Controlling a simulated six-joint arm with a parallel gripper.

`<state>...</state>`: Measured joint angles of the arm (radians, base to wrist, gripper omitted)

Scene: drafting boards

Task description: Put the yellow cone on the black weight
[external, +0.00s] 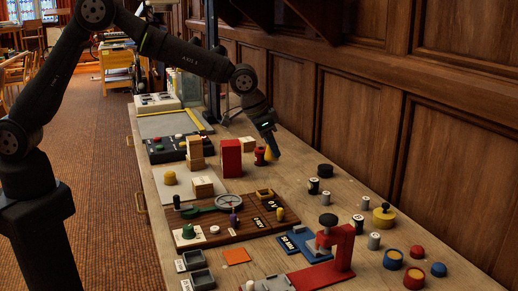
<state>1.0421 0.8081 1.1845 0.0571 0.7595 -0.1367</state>
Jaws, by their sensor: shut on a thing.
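My gripper (272,149) points down over the far middle of the table, just right of a red spool-shaped piece. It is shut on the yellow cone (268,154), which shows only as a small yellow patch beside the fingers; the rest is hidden. I cannot tell whether the cone touches the table. The black weight (325,170) appears to be the low, dark round piece to the right of the gripper, near the wall side. Its top looks bare, and it stands apart from the gripper.
A tall red block (231,158) and the red spool-shaped piece (260,156) stand left of the gripper. Several small dark and grey cylinders (314,186) stand in front of the black weight. A yellow knobbed weight (383,216) is nearer the camera. Wood panelling (345,105) borders the table.

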